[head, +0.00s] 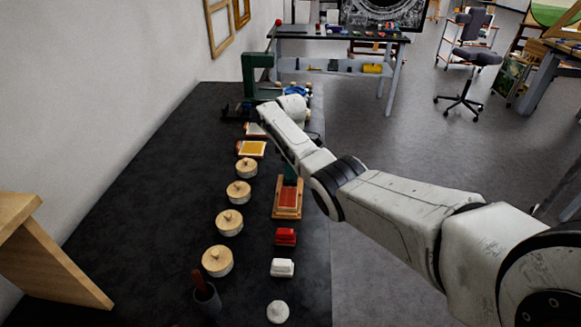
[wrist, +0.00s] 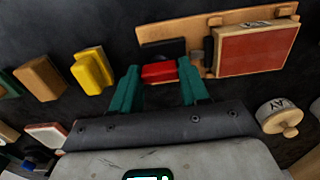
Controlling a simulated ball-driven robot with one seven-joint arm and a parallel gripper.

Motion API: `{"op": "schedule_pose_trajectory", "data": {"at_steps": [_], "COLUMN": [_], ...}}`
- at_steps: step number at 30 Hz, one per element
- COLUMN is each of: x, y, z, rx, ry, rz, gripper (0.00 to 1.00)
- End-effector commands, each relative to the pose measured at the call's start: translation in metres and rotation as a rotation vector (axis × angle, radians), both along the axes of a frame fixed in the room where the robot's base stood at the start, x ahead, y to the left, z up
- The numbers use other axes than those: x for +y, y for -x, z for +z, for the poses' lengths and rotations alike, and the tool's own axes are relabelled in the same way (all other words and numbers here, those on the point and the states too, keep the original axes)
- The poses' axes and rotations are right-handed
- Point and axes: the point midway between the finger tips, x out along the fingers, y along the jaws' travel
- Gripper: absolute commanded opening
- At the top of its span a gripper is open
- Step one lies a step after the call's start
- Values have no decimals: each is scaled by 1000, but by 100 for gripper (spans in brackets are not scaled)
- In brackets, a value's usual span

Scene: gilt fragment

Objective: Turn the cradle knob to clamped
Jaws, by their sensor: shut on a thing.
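The cradle is a wooden board (wrist: 185,27) with a red panel (wrist: 255,48) and dark blocks, at the top of the wrist view. In the head view its red panel (head: 288,198) lies on the dark bench. A red knob (wrist: 158,72) sits at the cradle's near edge, beside a dark block. My gripper (wrist: 160,77) has teal fingers on either side of the knob and is shut on it. In the head view my gripper (head: 290,173) is at the cradle's far end, partly hidden by my arm. No marking of the knob's setting is readable.
Lidded jars (head: 229,222) stand in a row left of the cradle. A red block (head: 285,236) and a white block (head: 282,267) lie in front of it. A yellow block (wrist: 92,70) is nearby. A green stand (head: 258,75) stands at the bench's far end.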

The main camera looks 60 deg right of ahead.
Motion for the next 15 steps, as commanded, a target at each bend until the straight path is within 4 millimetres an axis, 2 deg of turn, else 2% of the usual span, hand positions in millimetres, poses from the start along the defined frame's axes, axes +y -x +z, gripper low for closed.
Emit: {"op": "schedule_pose_trajectory", "data": {"at_steps": [2, 3, 10, 15], "x": [0, 0, 0, 0], "y": [-2, -2, -1, 0], "z": [2, 1, 1, 0], "rx": [-5, -5, -3, -1], "ry": [1, 1, 1, 1], "rz": [1, 0, 0, -1], "gripper": [14, 47, 70, 70]}}
